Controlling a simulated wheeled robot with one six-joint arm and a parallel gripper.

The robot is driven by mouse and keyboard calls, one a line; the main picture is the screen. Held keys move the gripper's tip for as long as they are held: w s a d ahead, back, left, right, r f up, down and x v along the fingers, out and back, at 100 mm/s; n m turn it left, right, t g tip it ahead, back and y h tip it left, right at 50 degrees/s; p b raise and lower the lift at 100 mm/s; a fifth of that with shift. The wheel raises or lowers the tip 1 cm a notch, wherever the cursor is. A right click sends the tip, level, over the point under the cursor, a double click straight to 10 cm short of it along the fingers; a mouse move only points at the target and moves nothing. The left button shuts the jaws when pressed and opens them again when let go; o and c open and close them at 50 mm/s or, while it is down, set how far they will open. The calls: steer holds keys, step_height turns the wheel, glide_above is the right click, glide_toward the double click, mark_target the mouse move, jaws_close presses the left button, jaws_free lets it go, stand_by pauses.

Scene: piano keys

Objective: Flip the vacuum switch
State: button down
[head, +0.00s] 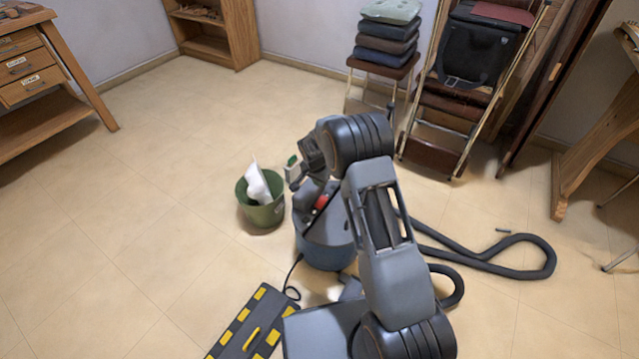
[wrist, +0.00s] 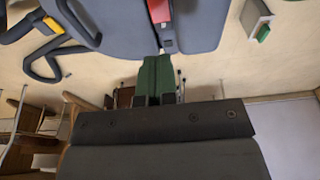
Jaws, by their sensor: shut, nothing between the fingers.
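The vacuum (head: 325,245) is a blue-grey canister standing on the floor, partly behind my arm. Its red switch (head: 321,203) shows on the top, just below my wrist in the head view. In the wrist view, the red switch (wrist: 162,27) lies on the grey vacuum top (wrist: 115,22), straight beyond the fingertips. My gripper (wrist: 157,60) has green fingers held together, with nothing between them. The tips line up with the near end of the red strip; whether they touch it I cannot tell. In the head view the fingertips are mostly hidden by my wrist.
A green bin (head: 262,212) with white paper stands left of the vacuum. A black hose (head: 490,255) curls on the floor to the right. Chairs (head: 440,110) stand behind. The left floor is clear.

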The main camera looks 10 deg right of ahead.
mark_target(323, 199)
steer(key=f+b, duration=0.1)
steer(key=f, duration=0.2)
steer(key=w+d+f+b, duration=0.1)
steer(key=f+b, duration=0.1)
steer(key=f, duration=0.2)
steer(key=f+b, duration=0.1)
steer(key=f, duration=0.3)
steer(key=shift+w+d, duration=0.25)
steer(key=shift+d, duration=0.05)
